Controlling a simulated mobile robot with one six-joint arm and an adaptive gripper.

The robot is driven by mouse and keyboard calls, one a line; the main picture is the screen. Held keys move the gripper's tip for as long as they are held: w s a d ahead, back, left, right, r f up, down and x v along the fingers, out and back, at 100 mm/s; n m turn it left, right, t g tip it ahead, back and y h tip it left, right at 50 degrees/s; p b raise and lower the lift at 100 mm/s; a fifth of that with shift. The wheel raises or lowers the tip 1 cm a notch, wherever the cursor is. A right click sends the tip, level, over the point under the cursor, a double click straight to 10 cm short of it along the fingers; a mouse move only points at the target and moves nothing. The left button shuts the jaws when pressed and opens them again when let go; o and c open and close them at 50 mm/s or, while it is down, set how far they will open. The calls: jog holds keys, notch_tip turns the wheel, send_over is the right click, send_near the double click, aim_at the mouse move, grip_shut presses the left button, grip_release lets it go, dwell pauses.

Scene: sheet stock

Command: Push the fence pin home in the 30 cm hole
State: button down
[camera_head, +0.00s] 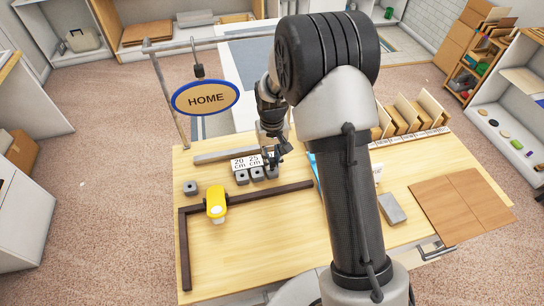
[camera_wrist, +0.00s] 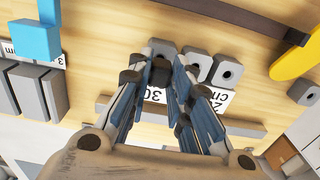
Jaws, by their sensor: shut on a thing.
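How deep the pin sits is hidden.
A dark L-shaped fence (camera_head: 185,250) lies on the wooden table, with a yellow piece (camera_head: 216,204) on it. A loose grey block (camera_head: 190,187) is at left and a grey bar (camera_head: 218,156) behind the labels. A HOME sign (camera_head: 206,98) hangs at the back left.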

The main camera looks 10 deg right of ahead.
jog(key=shift+f+b, duration=0.5)
jog(key=shift+f, duration=0.6)
dwell(1.8)
jog(key=shift+s+f, duration=0.15)
jog(key=shift+f, duration=0.05)
dwell(0.7)
jog(key=c, duration=1.4)
grip_release()
jog(key=shift+r, duration=0.1)
jog(key=shift+o, duration=0.5)
jog(key=o, duration=0.4)
jog(key=shift+r, duration=0.1)
jog(key=shift+r+p, duration=2.45)
jog(key=shift+r, duration=1)
